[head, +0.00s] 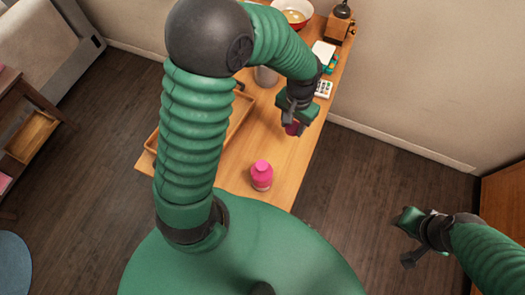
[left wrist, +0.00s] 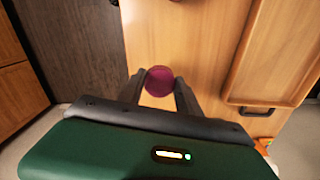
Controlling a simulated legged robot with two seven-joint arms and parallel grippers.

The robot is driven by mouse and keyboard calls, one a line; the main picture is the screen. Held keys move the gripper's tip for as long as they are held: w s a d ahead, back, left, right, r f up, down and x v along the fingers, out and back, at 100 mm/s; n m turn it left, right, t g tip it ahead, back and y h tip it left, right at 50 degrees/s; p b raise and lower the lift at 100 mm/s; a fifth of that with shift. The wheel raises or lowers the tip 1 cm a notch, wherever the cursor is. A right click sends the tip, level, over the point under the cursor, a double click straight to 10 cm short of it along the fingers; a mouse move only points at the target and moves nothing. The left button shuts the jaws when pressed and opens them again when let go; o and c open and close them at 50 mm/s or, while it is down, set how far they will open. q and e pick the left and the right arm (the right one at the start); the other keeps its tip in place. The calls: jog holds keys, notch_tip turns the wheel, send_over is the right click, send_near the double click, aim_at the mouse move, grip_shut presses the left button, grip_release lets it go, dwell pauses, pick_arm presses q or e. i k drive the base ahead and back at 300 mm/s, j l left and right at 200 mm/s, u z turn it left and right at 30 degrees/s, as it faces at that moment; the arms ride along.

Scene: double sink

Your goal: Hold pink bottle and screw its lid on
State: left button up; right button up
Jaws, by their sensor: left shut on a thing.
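A pink bottle (head: 261,174) stands upright on the near end of the wooden table. It has a narrower pink top and a pale band low on its body; I cannot tell whether that top is a lid. My left gripper (head: 294,114) is farther along the table, near its right edge. It is shut on a dark pink round piece (head: 292,128), which also shows between the fingers in the left wrist view (left wrist: 159,81). I cannot tell for sure whether this piece is the lid. My right gripper (head: 405,238) is open and empty, off the table to the right.
A wooden tray (head: 238,122) lies along the table's left side, partly behind my left arm. A grey container (head: 266,76), a red-rimmed bowl (head: 293,12), a calculator-like thing (head: 323,88) and a coffee grinder (head: 339,22) are farther back. Table around the bottle is clear.

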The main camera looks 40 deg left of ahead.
aim_at(261, 172)
jog(key=k+l+u, duration=0.1)
jog(key=k+u, duration=0.6)
jog(key=k+l+u, duration=0.2)
jog(key=u, duration=0.2)
jog(key=l, duration=0.1)
